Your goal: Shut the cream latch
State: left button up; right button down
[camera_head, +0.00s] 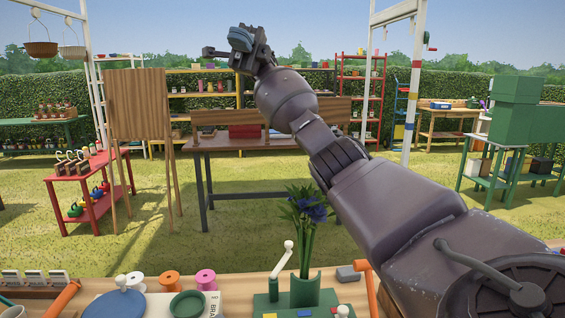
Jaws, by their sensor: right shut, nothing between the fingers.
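A cream-white lever with a ball end (283,259) stands tilted at the left side of a green holder (307,293) on the near bench; it is the only thing here that looks like the cream latch. Blue flowers (312,211) with green stems stand upright in the holder. My right arm crosses the view from the lower right. My right gripper (239,42) is raised high at the upper middle, far from the lever, shut and empty. My left gripper is out of view.
The near bench (240,284) carries orange and pink spools (206,279), a green bowl (187,304), a blue disc (117,304) and a grey block (348,273). An orange handle (366,285) stands right of the holder. Grass lies beyond, with a red cart (88,190).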

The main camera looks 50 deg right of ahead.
jog(key=w+d+f+m+t+h+b, duration=0.1)
jog(key=w+d+f+m+t+h, duration=0.15)
jog(key=f+m, duration=0.5)
jog(key=w+d+f+m+t+h+b, duration=0.1)
jog(key=w+f+m+t+b, duration=0.2)
jog(key=f+m, duration=0.4)
jog(key=w+d+f+m+t+h, duration=0.1)
jog(key=w+f+m+t, duration=0.3)
jog(key=f, duration=0.4)
pick_arm(q)
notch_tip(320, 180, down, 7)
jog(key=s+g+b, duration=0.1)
jog(key=b, duration=0.1)
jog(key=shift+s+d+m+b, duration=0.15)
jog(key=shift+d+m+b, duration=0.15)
jog(key=shift+b, duration=0.1)
pick_arm(e)
jog(key=s+d+f+m+h, duration=0.3)
jog(key=d+f+m+h, duration=0.1)
jog(key=d+f+m, duration=0.2)
jog(key=s+d+f+m+h, duration=0.3)
jog(key=d+f+m, duration=0.4)
jog(key=f, duration=0.3)
jog(key=shift+d+g+h, duration=0.35)
jog(key=shift+d, duration=0.55)
jog(key=shift+f, duration=0.15)
